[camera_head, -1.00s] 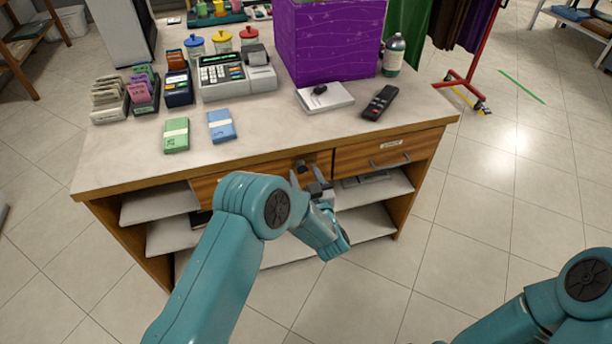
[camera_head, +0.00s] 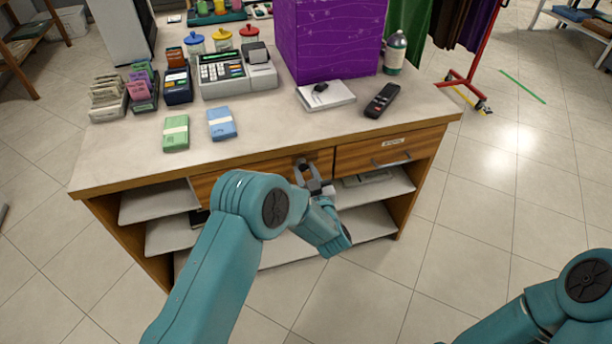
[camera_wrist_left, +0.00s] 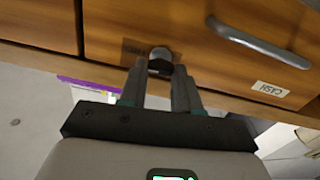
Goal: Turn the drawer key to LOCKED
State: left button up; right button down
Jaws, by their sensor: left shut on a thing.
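The drawer key (camera_head: 301,162) is a small dark piece at the front of the left wooden drawer (camera_head: 250,172), near that drawer's right end. My left gripper (camera_head: 304,168) reaches up to it from below and is shut on it. In the left wrist view, the rounded grey key head (camera_wrist_left: 160,54) sits between the two fingertips (camera_wrist_left: 161,70), against the wood. The fingers hide much of it, and I cannot read any lock marking or its turn angle. My right gripper is outside the view; only part of that arm shows at the lower right.
Open shelves (camera_head: 376,188) lie below. The countertop holds a cash register (camera_head: 222,75), a purple box (camera_head: 330,45) and a black handset (camera_head: 382,100).

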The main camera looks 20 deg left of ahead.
pick_arm(q)
jog(key=n+b, duration=0.5)
jog(key=b, duration=0.2)
jog(key=n+b, duration=0.5)
jog(key=b, duration=0.2)
jog(key=f+n+b, duration=0.1)
jog(key=n+b, duration=0.4)
jog(key=b, duration=0.2)
jog(key=shift+s+a, duration=0.1)
jog(key=shift+n+b, duration=0.4)
jog(key=shift+r+n+b, duration=0.2)
jog(key=shift+n+b, duration=0.4)
jog(key=shift+b, duration=0.1)
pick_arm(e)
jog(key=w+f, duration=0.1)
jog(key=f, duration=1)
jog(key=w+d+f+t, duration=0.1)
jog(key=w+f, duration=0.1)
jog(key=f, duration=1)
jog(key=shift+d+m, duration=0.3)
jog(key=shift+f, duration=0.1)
pick_arm(q)
jog(key=o, duration=1.1)
jog(key=shift+r, duration=0.1)
jog(key=shift+c, duration=0.2)
